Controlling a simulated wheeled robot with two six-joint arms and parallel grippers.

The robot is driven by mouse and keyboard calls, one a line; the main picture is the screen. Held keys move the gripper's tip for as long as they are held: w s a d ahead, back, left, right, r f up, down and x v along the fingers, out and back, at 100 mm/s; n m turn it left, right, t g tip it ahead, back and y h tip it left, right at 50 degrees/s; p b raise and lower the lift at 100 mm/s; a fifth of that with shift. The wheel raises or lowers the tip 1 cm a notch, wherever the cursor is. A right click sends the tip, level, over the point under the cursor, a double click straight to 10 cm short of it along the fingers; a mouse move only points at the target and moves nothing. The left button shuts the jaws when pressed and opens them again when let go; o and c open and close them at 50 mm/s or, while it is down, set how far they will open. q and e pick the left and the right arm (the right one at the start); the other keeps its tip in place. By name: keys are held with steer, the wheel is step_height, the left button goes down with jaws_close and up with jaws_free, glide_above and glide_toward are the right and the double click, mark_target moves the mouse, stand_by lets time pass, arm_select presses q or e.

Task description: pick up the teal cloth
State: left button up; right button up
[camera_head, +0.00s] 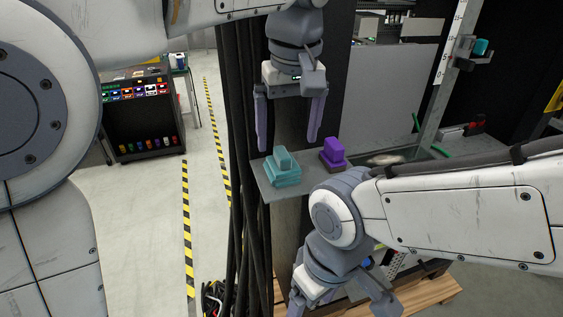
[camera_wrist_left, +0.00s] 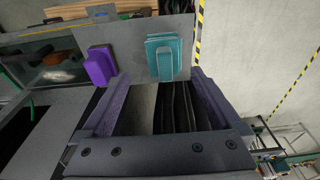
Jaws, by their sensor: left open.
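The teal cloth (camera_head: 282,176) is a folded stack with a smaller block-like piece on top. It lies on the left end of a grey shelf (camera_head: 266,191). My left gripper (camera_head: 288,146) hangs above it, fingers down, open and empty. In the left wrist view the teal cloth (camera_wrist_left: 164,60) appears beyond the gap between the open fingers (camera_wrist_left: 160,78), apart from them. My right gripper (camera_head: 340,302) is low in the head view, below the shelf. Its fingertips are cut off by the frame edge, so its opening is unclear.
A purple folded stack (camera_head: 332,153) sits right of the teal cloth, close by. Black cables (camera_head: 245,130) hang left of the shelf. A small teal item (camera_head: 481,47) is on an upright post at the right. My right arm crosses in front of the shelf's right part.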

mark_target(282, 151)
arm_select(q)
steer(key=f, duration=0.1)
steer(key=f+p, duration=0.1)
steer(key=f, duration=0.1)
steer(key=a+f, duration=0.1)
steer(key=shift+w+f+p, duration=0.2)
steer(key=shift+w+p, duration=0.05)
steer(key=shift+p, duration=0.05)
steer(key=shift+f, duration=0.4)
steer(key=c, duration=1.4)
steer(key=shift+c, duration=0.2)
steer(key=shift+w+r, duration=0.1)
steer(key=shift+r, duration=0.4)
step_height(282, 151, up, 3)
steer(key=shift+f+b, duration=0.1)
steer(key=shift+b, duration=0.55)
steer(key=d+r, duration=0.2)
steer(key=d, duration=0.1)
steer(key=w+d+r+p, duration=0.1)
steer(key=d+r, duration=0.1)
steer(key=d, duration=0.1)
steer(key=d+r, duration=0.2)
steer(key=d, duration=0.2)
steer(key=shift+w+r+p, duration=0.3)
steer(key=shift+w+p, duration=0.05)
steer(key=shift+w, duration=0.05)
steer(key=shift+w+d+r+p, duration=0.15)
steer(key=shift+d+r+p, duration=0.2)
steer(key=shift+d, duration=0.4)
